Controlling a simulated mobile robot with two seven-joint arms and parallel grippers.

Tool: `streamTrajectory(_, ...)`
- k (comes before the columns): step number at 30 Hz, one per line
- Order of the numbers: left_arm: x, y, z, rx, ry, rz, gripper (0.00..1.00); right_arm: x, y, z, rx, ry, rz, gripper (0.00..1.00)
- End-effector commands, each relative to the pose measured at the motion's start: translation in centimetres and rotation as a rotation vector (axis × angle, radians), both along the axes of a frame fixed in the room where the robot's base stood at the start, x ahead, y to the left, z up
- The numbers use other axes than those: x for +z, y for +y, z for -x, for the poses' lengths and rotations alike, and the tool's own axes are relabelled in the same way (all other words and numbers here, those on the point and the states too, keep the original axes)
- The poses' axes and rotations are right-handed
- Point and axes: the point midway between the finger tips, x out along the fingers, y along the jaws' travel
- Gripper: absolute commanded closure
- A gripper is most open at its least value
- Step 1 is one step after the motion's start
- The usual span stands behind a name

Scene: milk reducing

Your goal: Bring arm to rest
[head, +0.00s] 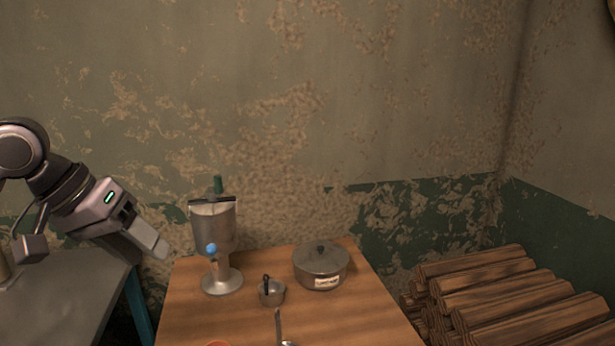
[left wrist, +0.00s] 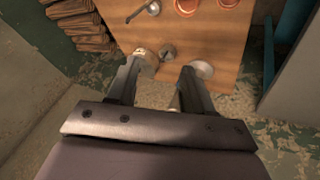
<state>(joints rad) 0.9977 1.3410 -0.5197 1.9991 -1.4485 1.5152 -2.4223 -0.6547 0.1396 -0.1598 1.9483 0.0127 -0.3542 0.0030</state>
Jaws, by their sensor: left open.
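My left gripper (head: 158,249) hangs in the air at the left, just left of the wooden table (head: 185,325) in the head view. It is open, and nothing shows between its fingers in the left wrist view (left wrist: 160,75). The fingers point down toward the table, apart from the things on it. My left arm is bent, coming in from the left edge. My right gripper is not in view.
On the table stand a metal dispenser (head: 214,232) with a blue knob, a lidded pot (head: 321,266), a small pot (head: 271,293) and a ladle (head: 279,325). Copper bowls (left wrist: 187,6) show in the wrist view. Logs (head: 500,300) lie right; a grey table (head: 60,300) stands left.

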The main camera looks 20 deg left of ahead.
Motion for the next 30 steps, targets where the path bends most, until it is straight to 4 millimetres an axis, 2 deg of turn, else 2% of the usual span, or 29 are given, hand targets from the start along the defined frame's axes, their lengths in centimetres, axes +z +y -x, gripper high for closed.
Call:
streamTrajectory(1,-1.4,-2.4,-0.3,0.008,0.052,0.114,0.49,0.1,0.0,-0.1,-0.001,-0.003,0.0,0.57)
streamTrajectory(6,-4.1,-10.5,-0.2,0.118,0.3,0.57,0.49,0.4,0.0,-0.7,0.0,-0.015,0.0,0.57)
streamTrajectory(9,-4.8,-14.6,0.1,0.227,0.518,0.859,0.49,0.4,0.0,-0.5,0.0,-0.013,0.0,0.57)
streamTrajectory(12,-5.1,-17.6,0.2,0.364,0.779,1.135,0.49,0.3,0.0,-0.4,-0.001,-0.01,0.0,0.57)
streamTrajectory(15,-5.4,-19.4,-0.1,0.522,1.072,1.392,0.49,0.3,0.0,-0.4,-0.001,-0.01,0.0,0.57)
streamTrajectory(17,-5.7,-20.0,-0.5,0.628,1.264,1.539,0.49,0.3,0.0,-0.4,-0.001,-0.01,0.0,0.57)
streamTrajectory(20,-7.0,-20.1,-1.5,0.816,1.604,1.765,0.49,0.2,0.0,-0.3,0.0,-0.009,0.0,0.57)
streamTrajectory(23,-9.3,-19.3,-2.5,1.016,1.966,1.97,0.49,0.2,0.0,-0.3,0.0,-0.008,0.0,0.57)
streamTrajectory(24,-10.7,-18.8,-2.8,-1.098,-2.117,-2.043,0.49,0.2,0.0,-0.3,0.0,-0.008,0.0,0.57)
streamTrajectory(26,-13.0,-18.0,-3.1,-1.027,-1.978,-1.809,0.49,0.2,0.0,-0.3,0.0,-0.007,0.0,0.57)
streamTrajectory(29,-17.9,-16.5,-2.9,-0.887,-1.721,-1.442,0.49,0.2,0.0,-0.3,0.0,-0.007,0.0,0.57)
streamTrajectory(30,-20.2,-15.9,-2.5,-0.823,-1.611,-1.304,0.49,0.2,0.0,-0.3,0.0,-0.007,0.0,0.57)
